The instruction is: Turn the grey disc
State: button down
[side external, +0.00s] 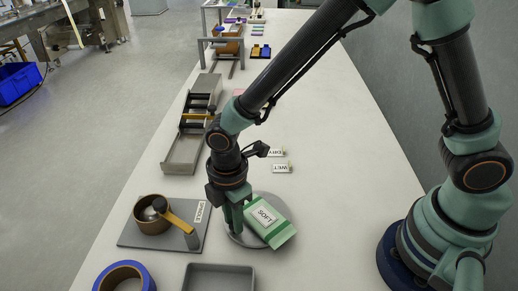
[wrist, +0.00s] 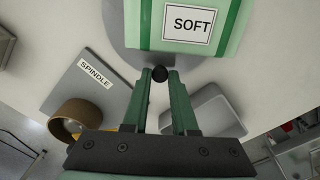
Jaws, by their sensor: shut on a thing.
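The grey disc (side external: 276,199) lies flat on the white table in the side view, and part of it shows at the top of the wrist view (wrist: 119,30). A green pack (side external: 281,238) labelled SOFT rests on the disc; in the wrist view the pack (wrist: 190,45) fills the top. My gripper (side external: 236,224) points down at the disc's left edge. In the wrist view its green fingers are shut on a small black knob (wrist: 159,74) beside the pack. The knob is hidden in the side view, and its attachment to the disc is not clear.
A grey plate (side external: 135,234) labelled SPINDLE, with a brown cup and yellow handle, stands left of the disc. A blue-rimmed roll (side external: 124,279) and a grey tray (side external: 218,278) are in front. The table's right side is mostly clear.

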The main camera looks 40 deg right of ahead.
aim_at(257, 241)
jog(key=shift+s+d+n, duration=0.15)
jog(key=shift+s+n, duration=0.5)
jog(key=shift+n, duration=0.55)
jog(key=shift+s+d+n, duration=0.1)
jog(key=shift+s+n, duration=0.5)
jog(key=shift+n, duration=0.6)
jog(key=shift+s+d+n, duration=0.35)
jog(key=shift+s+n, duration=0.15)
jog(key=shift+n, duration=0.65)
jog(key=shift+s+d+n, duration=0.35)
jog(key=shift+s+n, duration=0.15)
jog(key=shift+n, duration=0.65)
jog(key=shift+s+n, duration=0.1)
jog(key=shift+n, duration=0.2)
jog(key=c, duration=0.7)
grip_release()
jog(key=shift+d, duration=0.1)
notch_tip(257, 241, up, 12)
jog(key=shift+r, duration=0.1)
